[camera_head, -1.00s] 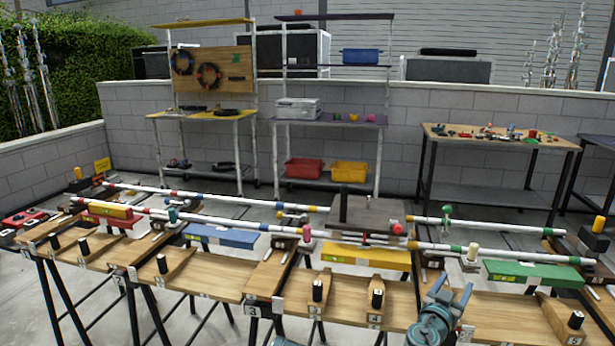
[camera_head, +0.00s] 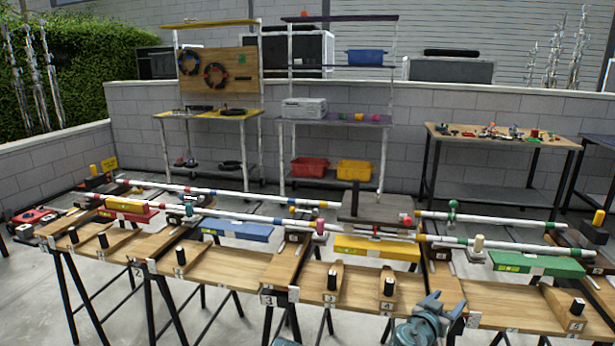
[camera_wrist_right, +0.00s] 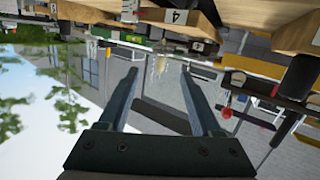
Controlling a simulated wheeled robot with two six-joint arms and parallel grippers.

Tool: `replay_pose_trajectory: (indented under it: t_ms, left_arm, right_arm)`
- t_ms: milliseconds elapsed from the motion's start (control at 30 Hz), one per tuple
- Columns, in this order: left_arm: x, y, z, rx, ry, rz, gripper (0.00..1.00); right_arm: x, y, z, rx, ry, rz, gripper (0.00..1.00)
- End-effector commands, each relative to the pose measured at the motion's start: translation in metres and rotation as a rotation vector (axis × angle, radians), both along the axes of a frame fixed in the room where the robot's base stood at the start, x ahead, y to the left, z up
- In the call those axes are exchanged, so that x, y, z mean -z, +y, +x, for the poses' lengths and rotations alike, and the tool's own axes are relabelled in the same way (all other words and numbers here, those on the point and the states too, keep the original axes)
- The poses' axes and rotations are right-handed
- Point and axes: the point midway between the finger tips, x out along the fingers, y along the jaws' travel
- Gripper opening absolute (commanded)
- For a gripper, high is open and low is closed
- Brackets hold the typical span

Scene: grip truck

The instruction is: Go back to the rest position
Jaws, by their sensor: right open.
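My right gripper (camera_head: 441,302) shows at the bottom of the head view, just in front of the wooden bench (camera_head: 235,270), between the block marked 4 and the right-hand boards. In the right wrist view its two fingers (camera_wrist_right: 160,75) stand apart with nothing held between them. The wrist view is tilted, with the bench boards along its top edge. My left gripper does not show; only a small teal bit appears at the bottom edge of the head view.
The bench carries long striped poles (camera_head: 330,230), a blue block (camera_head: 237,230), a yellow block (camera_head: 375,248) and a green block (camera_head: 537,264). Black pegs stand along its front. Behind are a shelf with a red bin (camera_head: 309,167) and a table (camera_head: 500,139).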

Motion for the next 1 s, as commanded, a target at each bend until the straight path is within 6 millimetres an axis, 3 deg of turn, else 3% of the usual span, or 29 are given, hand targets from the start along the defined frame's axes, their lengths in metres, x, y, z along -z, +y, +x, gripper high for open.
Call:
replay_pose_trajectory:
  t_ms: [267, 367, 500, 600, 900, 1000]
  left_arm:
    - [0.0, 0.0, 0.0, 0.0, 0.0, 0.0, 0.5]
    - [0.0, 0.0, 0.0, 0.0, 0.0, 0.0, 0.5]
    - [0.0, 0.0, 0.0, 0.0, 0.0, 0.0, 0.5]
    - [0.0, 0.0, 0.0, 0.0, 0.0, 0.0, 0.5]
    - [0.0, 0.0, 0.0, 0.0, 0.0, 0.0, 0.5]
    - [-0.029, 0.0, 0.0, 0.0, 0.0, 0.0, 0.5]
  right_arm:
    - [0.059, 0.047, -0.022, 0.002, 0.315, 0.091, 0.66]
    - [0.094, 0.083, -0.04, -0.049, 0.525, 0.144, 0.66]
    - [0.141, 0.151, -0.08, -0.218, 0.876, 0.222, 0.66]
    - [0.16, 0.192, -0.107, -0.356, 1.072, 0.255, 0.66]
    - [0.181, 0.286, -0.184, -0.79, 1.48, 0.309, 0.66]
    - [0.152, 0.282, -0.182, -0.777, 1.472, 0.309, 0.66]
